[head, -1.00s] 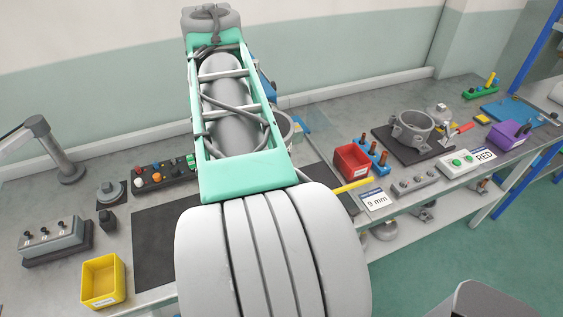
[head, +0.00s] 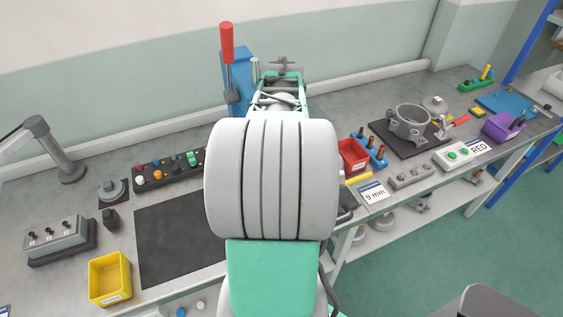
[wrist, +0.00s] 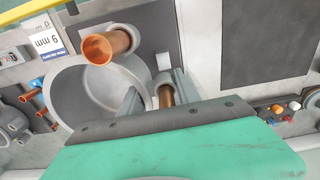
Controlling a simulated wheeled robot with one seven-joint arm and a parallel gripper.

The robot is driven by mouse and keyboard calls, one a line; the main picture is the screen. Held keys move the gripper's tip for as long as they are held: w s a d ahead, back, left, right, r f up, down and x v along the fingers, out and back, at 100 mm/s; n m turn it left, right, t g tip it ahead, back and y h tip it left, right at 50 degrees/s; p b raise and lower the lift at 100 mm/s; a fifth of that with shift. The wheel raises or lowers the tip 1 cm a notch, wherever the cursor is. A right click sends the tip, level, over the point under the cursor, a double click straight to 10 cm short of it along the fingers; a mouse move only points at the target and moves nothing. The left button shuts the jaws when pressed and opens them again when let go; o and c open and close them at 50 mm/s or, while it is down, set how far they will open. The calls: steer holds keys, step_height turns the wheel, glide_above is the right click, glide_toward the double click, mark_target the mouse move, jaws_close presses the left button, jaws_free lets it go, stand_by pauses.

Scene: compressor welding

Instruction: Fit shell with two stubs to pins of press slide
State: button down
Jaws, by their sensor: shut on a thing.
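The shell (wrist: 78,95) is a grey open cup in the wrist view, with its inside facing the camera. One copper stub (wrist: 106,46) stands out toward the camera at its upper rim. A second copper piece (wrist: 166,96) shows between my fingers, apparently the other stub. My gripper (wrist: 156,90) is shut on the shell at its right side. The press (head: 238,75), blue with a red-handled lever, stands behind my arm in the head view. My arm hides the shell and gripper there. I cannot make out the slide's pins or whether the shell touches them.
A red bin (head: 353,156), a blue rack (head: 376,156) with copper pieces and a 9 mm sign (head: 373,193) stand to the right. A ring-shaped fixture (head: 409,123) is farther right. A dark mat (head: 178,242) lies bare at left, beside a yellow bin (head: 110,279).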

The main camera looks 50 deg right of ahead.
steer(key=shift+f, duration=0.25)
steer(key=shift+f+b, duration=1.95)
steer(key=shift+f, duration=1)
steer(key=shift+f, duration=0.1)
steer(key=shift+f+b, duration=0.7)
steer(key=shift+f, duration=0.45)
steer(key=shift+s+a+f, duration=0.1)
steer(key=shift+a+f, duration=0.05)
steer(key=shift+f, duration=0.25)
